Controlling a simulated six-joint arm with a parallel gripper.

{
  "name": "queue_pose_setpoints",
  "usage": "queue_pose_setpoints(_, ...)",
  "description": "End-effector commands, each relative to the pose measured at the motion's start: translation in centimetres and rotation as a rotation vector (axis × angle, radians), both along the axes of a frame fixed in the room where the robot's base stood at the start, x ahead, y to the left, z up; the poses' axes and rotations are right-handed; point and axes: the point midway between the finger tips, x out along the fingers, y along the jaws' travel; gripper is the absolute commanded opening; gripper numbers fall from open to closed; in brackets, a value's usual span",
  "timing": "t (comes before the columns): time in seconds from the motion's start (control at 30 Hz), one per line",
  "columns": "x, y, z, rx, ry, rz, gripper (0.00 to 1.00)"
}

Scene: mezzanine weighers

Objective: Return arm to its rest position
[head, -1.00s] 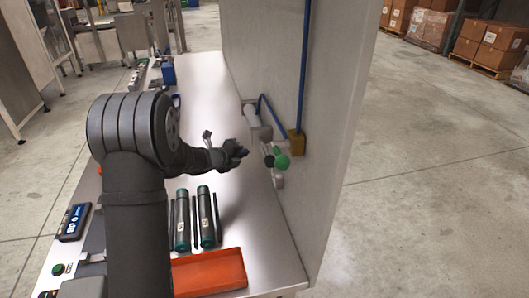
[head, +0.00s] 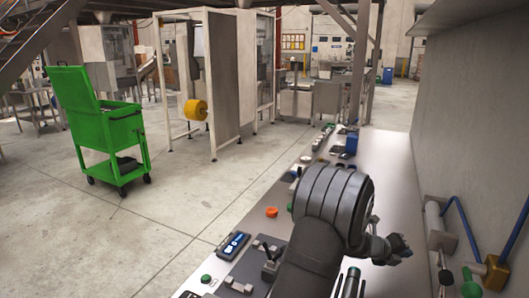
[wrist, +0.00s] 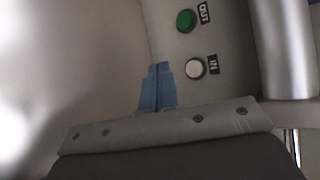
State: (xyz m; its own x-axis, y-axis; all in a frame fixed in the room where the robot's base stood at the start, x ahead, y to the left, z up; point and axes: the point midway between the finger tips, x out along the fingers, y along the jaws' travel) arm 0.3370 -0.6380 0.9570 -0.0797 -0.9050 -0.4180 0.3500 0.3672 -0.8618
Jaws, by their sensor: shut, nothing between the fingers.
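My gripper (head: 398,247) is at the end of my dark arm, above the metal bench (head: 392,178) and left of the wall-mounted pipework. In the wrist view the blue fingertips (wrist: 157,88) are together with nothing between them. Beyond them is a grey surface with a green button (wrist: 186,20) marked OUT and a white button (wrist: 195,68) marked IN. A grey cylinder (wrist: 285,50) stands at the right of that view.
A grey wall panel (head: 470,120) bounds the bench on the right. It carries a grey cylinder (head: 438,226), blue pipe (head: 462,225) and a green knob (head: 471,289). A screen device (head: 233,244) lies on the bench's left side. A green cart (head: 108,130) stands on open floor.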

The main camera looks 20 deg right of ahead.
Motion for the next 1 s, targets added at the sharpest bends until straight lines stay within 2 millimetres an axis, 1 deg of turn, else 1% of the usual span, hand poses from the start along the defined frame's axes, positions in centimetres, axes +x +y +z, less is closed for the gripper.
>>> queue_pose_setpoints(0.1, 1.4, 1.4, 0.0, 0.0, 0.001, 0.003, 0.0)
queue_pose_setpoints(0.23, 2.3, 2.4, 0.0, 0.0, 0.001, 0.0, 0.0)
queue_pose_setpoints(0.3, 2.5, 2.6, 0.0, 0.0, 0.0, 0.0, 0.0)
queue_pose_setpoints(0.6, 2.4, 2.5, 0.0, -0.002, -0.007, -0.007, 0.0)
queue_pose_setpoints(0.77, 1.7, 1.8, 0.0, -0.002, -0.003, -0.007, 0.0)
queue_pose_setpoints(0.87, 0.6, 0.8, 0.0, 0.0, 0.001, -0.004, 0.0)
queue_pose_setpoints(1.0, -1.3, -1.2, 0.0, 0.0, 0.0, -0.005, 0.0)
